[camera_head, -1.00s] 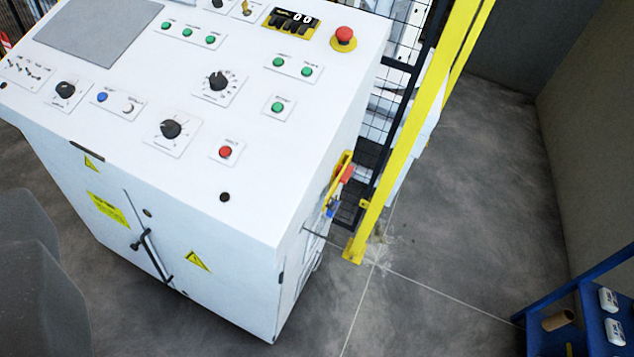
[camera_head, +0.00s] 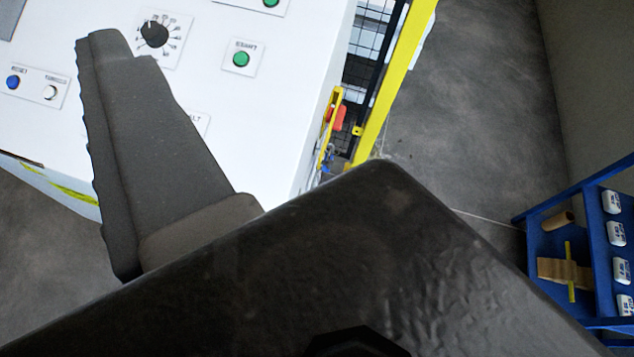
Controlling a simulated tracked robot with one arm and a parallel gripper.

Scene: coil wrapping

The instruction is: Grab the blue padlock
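A small blue item (camera_head: 328,154), possibly the blue padlock, hangs low at the right side of the white control cabinet, beside red and yellow pieces. It is too small to make out its shape clearly. My gripper (camera_head: 150,150) fills the lower and left part of the view, with one dark ridged finger in front of the cabinet top. The other finger does not show, so I cannot tell the opening.
A blue rack (camera_head: 590,245) with white boxes and brown rolls stands at the lower right. Grey floor (camera_head: 480,110) between is clear.

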